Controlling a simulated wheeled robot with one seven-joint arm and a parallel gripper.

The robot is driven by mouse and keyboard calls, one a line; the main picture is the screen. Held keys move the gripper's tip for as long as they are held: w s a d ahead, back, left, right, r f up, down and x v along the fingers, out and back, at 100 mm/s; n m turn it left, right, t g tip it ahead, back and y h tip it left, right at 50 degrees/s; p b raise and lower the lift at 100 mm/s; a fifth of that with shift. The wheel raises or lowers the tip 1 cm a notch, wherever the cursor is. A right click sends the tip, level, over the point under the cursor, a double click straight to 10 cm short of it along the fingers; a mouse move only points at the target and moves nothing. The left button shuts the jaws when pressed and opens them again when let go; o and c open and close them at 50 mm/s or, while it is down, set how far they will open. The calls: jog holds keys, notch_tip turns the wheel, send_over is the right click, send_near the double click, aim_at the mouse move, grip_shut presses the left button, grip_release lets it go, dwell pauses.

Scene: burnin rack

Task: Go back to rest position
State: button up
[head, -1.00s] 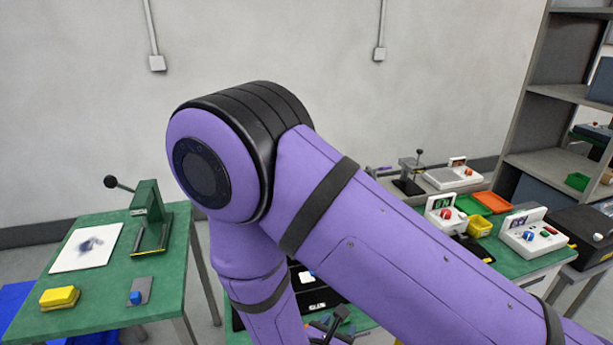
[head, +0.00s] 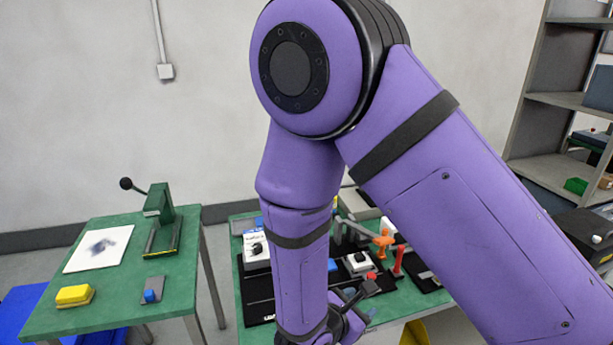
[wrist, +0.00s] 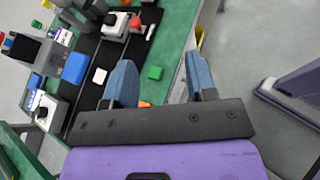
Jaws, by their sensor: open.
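My gripper shows in the wrist view (wrist: 162,84) with its two blue-grey fingers spread apart and nothing between them. It hangs above the front edge of the green workbench (wrist: 178,35). In the head view my purple arm fills the middle and right, folded at a raised elbow. My wrist reaches down at the bottom centre, and the fingertips are hidden there.
The workbench (head: 400,312) holds a black rack, a white box (head: 256,248), an orange clamp (head: 382,245) and a red post (head: 398,262). A second green table (head: 120,288) at left carries a green press (head: 160,222) and a yellow block (head: 74,295). Grey shelves (head: 560,100) stand at right.

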jog(key=s+d+r+m+g+y, duration=0.1)
jog(key=d+r+m+g, duration=0.3)
jog(key=d+r+m, duration=0.4)
jog(key=s+d+r+m+g, duration=0.1)
jog(key=d+r+m+g, duration=0.4)
jog(key=r, duration=0.5)
jog(key=s+d+r+m+t+y, duration=0.2)
jog(key=s+d+r+m+y, duration=0.1)
jog(key=s+r+m, duration=0.3)
jog(key=s+d+r+m+t+y, duration=0.3)
jog(key=s+r+m+y, duration=0.2)
jog(key=r, duration=0.5)
jog(key=shift+s+d+r+m, duration=0.2)
jog(key=shift+s+d+m, duration=0.25)
jog(key=shift+s, duration=0.4)
